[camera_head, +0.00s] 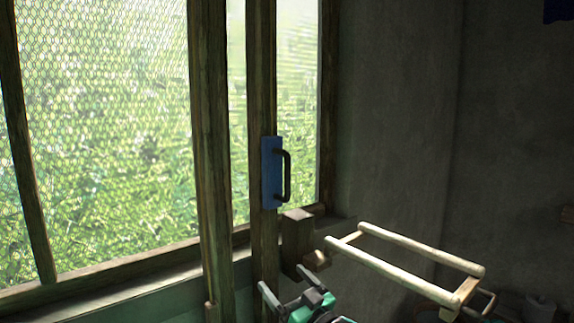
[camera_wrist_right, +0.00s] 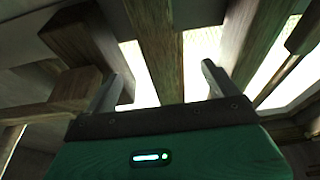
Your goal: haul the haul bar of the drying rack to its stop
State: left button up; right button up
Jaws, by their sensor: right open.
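A dark bar handle (camera_head: 287,175) stands upright on a blue plate (camera_head: 268,185), fixed to a wooden post (camera_head: 262,90) in front of the window; it looks like the haul bar. My right gripper (camera_head: 284,278) is below it, apart from it, with its two fingers spread and nothing between them. In the right wrist view the open fingers (camera_wrist_right: 160,78) point toward wooden beams (camera_wrist_right: 155,35). The handle cannot be made out there. My left gripper is not in view.
A pale wooden frame (camera_head: 405,240) juts out to the right of my right gripper. A brown wooden block (camera_head: 297,240) stands close above the gripper. A second upright post (camera_head: 210,150) stands left of the handle. The grey wall (camera_head: 400,130) behind is bare.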

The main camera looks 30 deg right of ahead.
aim_at(287, 198)
notch_tip(287, 198, up, 20)
jog(key=p, duration=1.5)
jog(key=shift+f, duration=0.15)
notch_tip(287, 198, up, 4)
jog(key=shift+f, duration=0.1)
jog(key=shift+r, duration=0.65)
grip_shut()
